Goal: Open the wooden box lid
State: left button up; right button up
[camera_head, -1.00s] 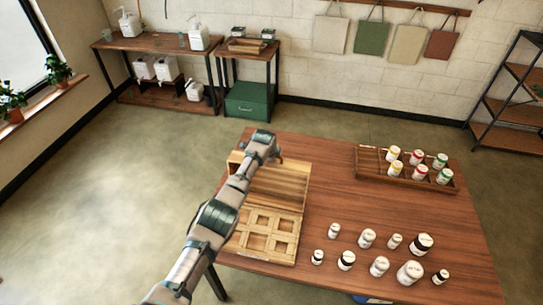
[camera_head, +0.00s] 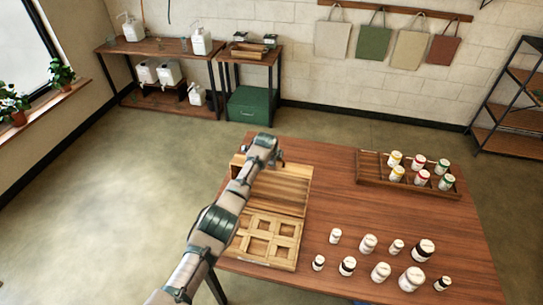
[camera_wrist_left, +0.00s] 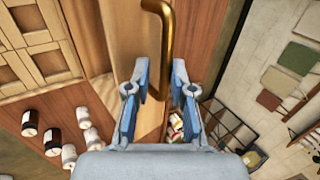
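The wooden box (camera_head: 266,262) sits at the left side of the table, with a grid of compartments showing in its near part. Its slatted lid (camera_head: 285,187) appears raised at the far side of the compartments. In the left wrist view, the lid panel (camera_wrist_left: 125,45) carries a brass handle (camera_wrist_left: 167,35). My left gripper (camera_head: 278,157) is at the lid's far upper edge, partly hidden by my arm. In the wrist view its fingers (camera_wrist_left: 158,100) are apart, with the handle's end between them; contact is unclear. My right gripper is out of view.
Several white bottles (camera_head: 381,271) stand on the table's near right. A wooden tray (camera_head: 400,182) with several coloured-label bottles is at the back right. The table (camera_head: 335,190) is clear between box and tray. Compartments also show in the wrist view (camera_wrist_left: 30,45).

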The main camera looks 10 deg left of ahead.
pick_arm(q)
jog(key=v, duration=1.1)
jog(key=shift+r, duration=0.1)
